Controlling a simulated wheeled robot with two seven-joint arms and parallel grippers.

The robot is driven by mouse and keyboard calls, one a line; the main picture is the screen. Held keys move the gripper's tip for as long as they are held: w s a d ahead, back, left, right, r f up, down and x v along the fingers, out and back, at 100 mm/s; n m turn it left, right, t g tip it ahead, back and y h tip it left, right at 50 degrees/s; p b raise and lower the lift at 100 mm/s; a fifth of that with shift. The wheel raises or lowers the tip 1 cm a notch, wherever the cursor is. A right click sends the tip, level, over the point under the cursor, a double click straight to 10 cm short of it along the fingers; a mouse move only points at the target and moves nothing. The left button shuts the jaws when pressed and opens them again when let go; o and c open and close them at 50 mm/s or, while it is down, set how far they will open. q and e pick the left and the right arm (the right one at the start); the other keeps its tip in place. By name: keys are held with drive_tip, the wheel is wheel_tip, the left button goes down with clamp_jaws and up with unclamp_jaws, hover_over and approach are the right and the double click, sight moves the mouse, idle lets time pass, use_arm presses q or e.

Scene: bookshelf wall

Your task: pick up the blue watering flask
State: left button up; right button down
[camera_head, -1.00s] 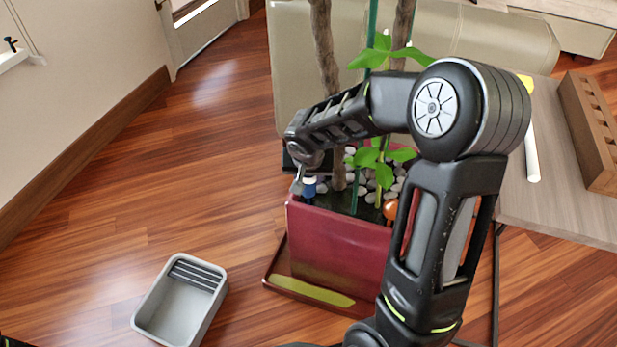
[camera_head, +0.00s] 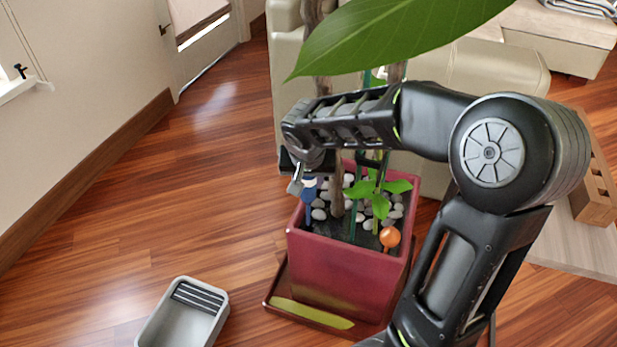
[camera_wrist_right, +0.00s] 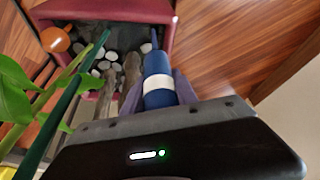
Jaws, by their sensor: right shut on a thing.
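The blue watering flask (camera_wrist_right: 158,82) has a white band and a thin spout pointing away in the right wrist view. My right gripper (camera_wrist_right: 158,94) is shut on it, with one finger on each side. In the head view the flask (camera_head: 309,187) shows small at the left side of the red planter (camera_head: 345,262), partly hidden by my right gripper (camera_head: 298,182). Whether its lower tip still touches the soil I cannot tell. My left gripper is out of view.
Plant stems (camera_head: 337,185), green leaves (camera_head: 380,200), pale pebbles (camera_head: 368,225) and an orange ball on a stick (camera_head: 389,237) are in the planter. A large leaf (camera_head: 400,35) hangs close to my head camera. A grey tray (camera_head: 180,325) lies on the open floor at left.

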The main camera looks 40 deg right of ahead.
drive_tip(key=s+a, duration=0.9)
drive_tip(key=s, duration=0.3)
drive_tip(key=shift+s+a, duration=0.25)
